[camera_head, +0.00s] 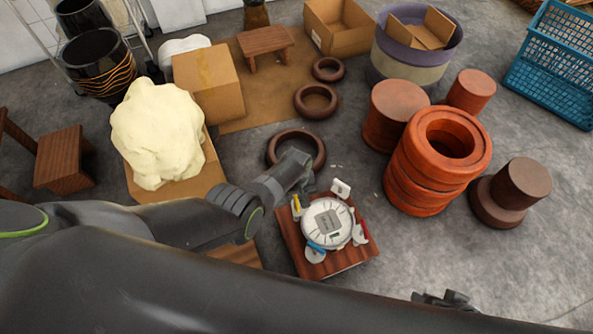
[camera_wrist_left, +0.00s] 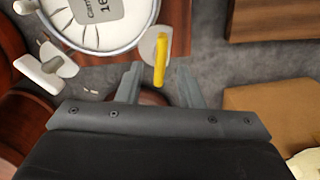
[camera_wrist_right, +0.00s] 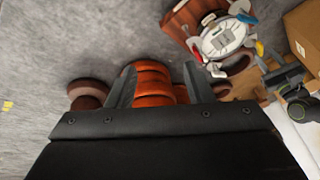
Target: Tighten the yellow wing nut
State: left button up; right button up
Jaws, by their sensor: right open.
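The round white drum (camera_head: 328,223) sits on a small reddish wooden stand, with coloured wing nuts around its rim. The yellow wing nut (camera_head: 296,206) is on the drum's left side, on a pale bracket. In the left wrist view the yellow wing nut (camera_wrist_left: 160,60) stands as a narrow bar, lined up between the fingertips. My left gripper (camera_wrist_left: 159,78) is open and empty; contact with the nut cannot be told. In the head view it reaches in beside the drum's upper left. My right gripper (camera_wrist_right: 160,72) is open and empty, away from the drum.
Blue (camera_head: 316,248), red (camera_head: 364,233) and white (camera_head: 340,188) wing nuts surround the drum. Stacked orange clay rings (camera_head: 425,180) stand to the right. A dark ring (camera_head: 296,135) lies behind the drum. A clay lump (camera_head: 157,135) sits left. Grey floor is free at lower right.

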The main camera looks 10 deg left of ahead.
pick_arm(q)
notch_tip(320, 180, up, 7)
jog(key=p, duration=0.5)
notch_tip(320, 180, up, 6)
jog(key=p, duration=0.4)
send_over(296, 200)
jog(key=shift+d+r, duration=0.1)
jog(key=shift+r, duration=0.8)
pick_arm(e)
jog(key=s+d+f+g+h, duration=0.1)
jog(key=s+d+f, duration=0.1)
jog(key=f, duration=0.6)
jog(key=s+d+f+g, duration=0.2)
jog(key=s+f, duration=0.2)
jog(key=f, duration=0.4)
jog(key=shift+s+d+f+h, duration=0.2)
jog(key=shift+s+f+h, duration=0.05)
jog(key=shift+s+h, duration=0.15)
